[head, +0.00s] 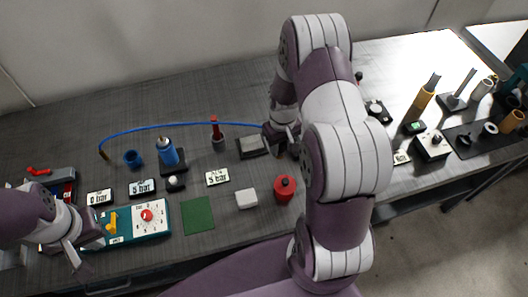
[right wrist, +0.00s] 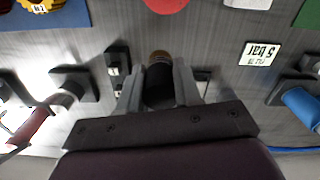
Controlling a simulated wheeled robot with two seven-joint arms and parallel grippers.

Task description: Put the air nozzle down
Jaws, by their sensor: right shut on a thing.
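My right gripper (head: 283,150) is at the middle back of the bench, partly hidden by its own arm in the head view. In the right wrist view its two fingers (right wrist: 160,92) are shut on the air nozzle, a dark cylinder with a brown tip (right wrist: 160,58). The nozzle is mostly hidden in the head view. A blue hose (head: 180,126) arcs from a brown end fitting at the left toward this gripper. I cannot tell whether the nozzle touches the bench. My left gripper (head: 82,250) is at the front left, its fingers apart and empty, beside the teal box.
A dark grey block (head: 252,146) lies just left of my right gripper. A red canister (head: 285,190), white block (head: 246,199) and green mat (head: 198,215) are in front. Several tools crowd the bench (head: 60,125) at right.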

